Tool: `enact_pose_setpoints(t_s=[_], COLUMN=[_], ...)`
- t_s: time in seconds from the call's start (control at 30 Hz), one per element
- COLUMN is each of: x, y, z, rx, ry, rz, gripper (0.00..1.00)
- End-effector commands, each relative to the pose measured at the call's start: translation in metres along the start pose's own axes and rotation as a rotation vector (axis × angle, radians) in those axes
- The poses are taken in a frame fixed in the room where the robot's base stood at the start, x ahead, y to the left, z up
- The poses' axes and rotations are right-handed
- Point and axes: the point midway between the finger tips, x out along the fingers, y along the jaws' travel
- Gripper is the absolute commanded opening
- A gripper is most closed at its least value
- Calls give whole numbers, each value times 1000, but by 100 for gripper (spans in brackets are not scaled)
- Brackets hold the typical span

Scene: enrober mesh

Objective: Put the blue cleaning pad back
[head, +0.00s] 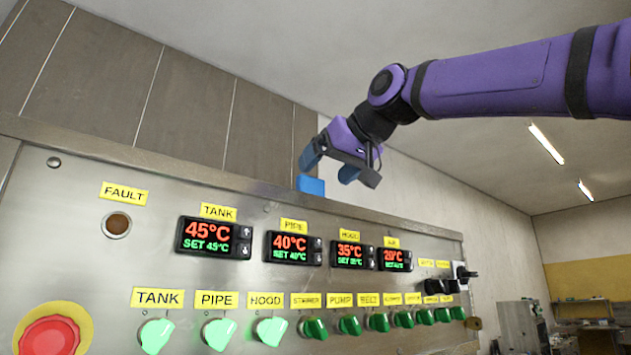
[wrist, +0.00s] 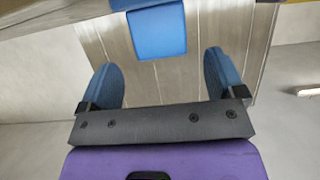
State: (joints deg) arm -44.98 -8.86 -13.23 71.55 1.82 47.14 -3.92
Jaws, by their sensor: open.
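The blue cleaning pad (head: 311,185) sits on the top edge of the steel control panel, above the PIPE label. In the wrist view the pad (wrist: 157,32) is a blue block ahead of the fingers, near the top of the picture and roughly centred between them. My gripper (head: 330,165) is open and empty, just above and to the right of the pad in the head view. Its two blue fingers (wrist: 164,78) stand apart in the wrist view, with a clear gap between them and the pad. I cannot tell the pad's underside contact.
The steel control panel (head: 75,215) carries temperature displays (head: 215,238), green knobs (head: 271,330) and a red emergency button (head: 50,335). A tiled wall (head: 190,100) rises behind it at left. Open room lies at the right, with shelves (head: 585,308) far back.

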Motion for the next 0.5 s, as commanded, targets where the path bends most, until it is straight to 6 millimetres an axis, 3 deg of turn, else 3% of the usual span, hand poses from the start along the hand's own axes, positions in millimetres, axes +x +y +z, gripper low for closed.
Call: enact_pose_setpoints(t_s=[0.2,0.5], x=[-43,-66], y=[0,0], z=[-1,0], rx=[2,1], ry=[3,0], rz=[0,0], gripper=[89,89])
